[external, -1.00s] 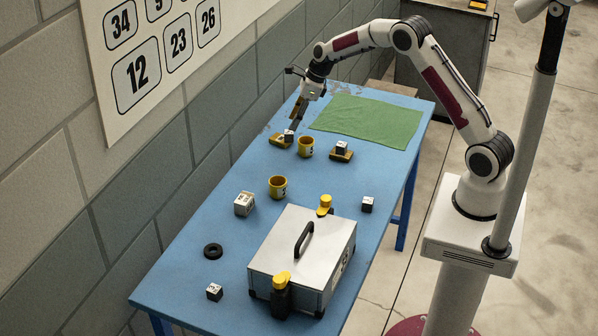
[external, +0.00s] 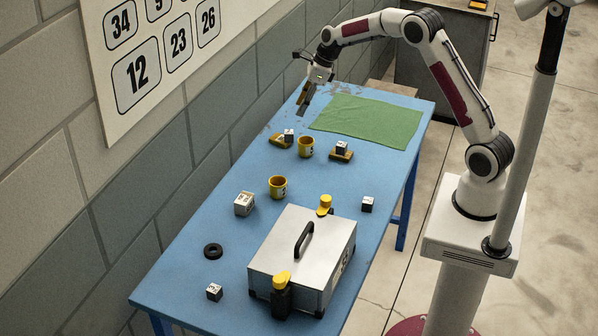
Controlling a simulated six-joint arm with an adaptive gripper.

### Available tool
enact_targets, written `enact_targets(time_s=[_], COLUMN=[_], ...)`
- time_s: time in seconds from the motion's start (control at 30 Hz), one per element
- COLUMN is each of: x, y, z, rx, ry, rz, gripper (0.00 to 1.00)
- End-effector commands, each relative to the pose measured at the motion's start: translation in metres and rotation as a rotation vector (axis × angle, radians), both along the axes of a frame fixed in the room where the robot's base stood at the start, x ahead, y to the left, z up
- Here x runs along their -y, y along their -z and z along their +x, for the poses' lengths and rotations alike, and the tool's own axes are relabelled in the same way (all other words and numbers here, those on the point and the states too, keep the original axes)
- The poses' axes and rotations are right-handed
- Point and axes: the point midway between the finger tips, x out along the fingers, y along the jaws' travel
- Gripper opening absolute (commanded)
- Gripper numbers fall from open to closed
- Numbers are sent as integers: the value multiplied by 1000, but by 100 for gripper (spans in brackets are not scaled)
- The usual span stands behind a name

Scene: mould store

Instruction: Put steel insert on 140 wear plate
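Small steel-grey cubes with white labelled tops stand on the blue table; which is the steel insert and which plate is marked 140 cannot be read. One cube (external: 289,135) sits on a yellow wear plate (external: 276,141) at the far left, towards its right end. Another cube (external: 341,147) sits on a second yellow plate (external: 341,156), right of the yellow cup. My gripper (external: 303,108) points down above the table, behind and clear of the first cube. Nothing is visible in it. Its fingers overlap from this side, so their opening is hidden.
Two yellow cups (external: 306,147) (external: 278,187), a larger pale block (external: 244,203), loose cubes (external: 367,204) (external: 214,292) and a black ring (external: 213,251) stand on the table. A silver case (external: 288,250) fills the near end. A green cloth (external: 370,122) lies at the far right.

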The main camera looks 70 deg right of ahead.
Motion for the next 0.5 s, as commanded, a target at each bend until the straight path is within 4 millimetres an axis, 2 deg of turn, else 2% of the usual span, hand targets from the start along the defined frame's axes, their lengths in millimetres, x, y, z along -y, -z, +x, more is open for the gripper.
enact_targets(time_s=[0.27, 0.5], x=[-1, -16], y=[-2, -25], z=[-1, -12], rx=[3, 23], ry=[-11, -124], rz=[-5, -55], gripper=[39, 39])
